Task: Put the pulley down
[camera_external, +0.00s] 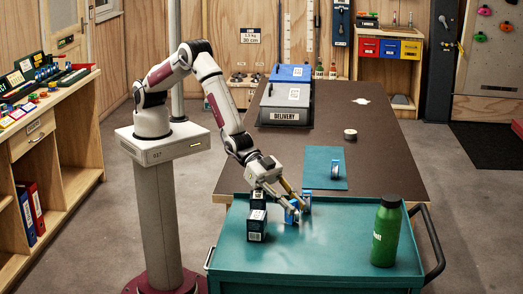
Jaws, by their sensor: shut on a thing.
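My gripper (298,206) is low over the left part of the teal cart top, fingers pointing down and to the right. It is shut on a small blue pulley (291,214). Blue shows on both sides of the fingertips, and the fingers hide part of it; whether all the blue is one thing I cannot tell. The pulley is at or just above the cart top (325,245); I cannot tell if it touches. A blue and white thing (335,169), too small to make out, stands on a teal mat (318,181) on the dark table.
Dark boxes (257,226) stand just left of my gripper. A green bottle (386,232) stands at the cart's right, near the black handle (432,245). A white roll (350,134) and a grey delivery box (284,106) are on the table (395,165). The cart's middle is clear.

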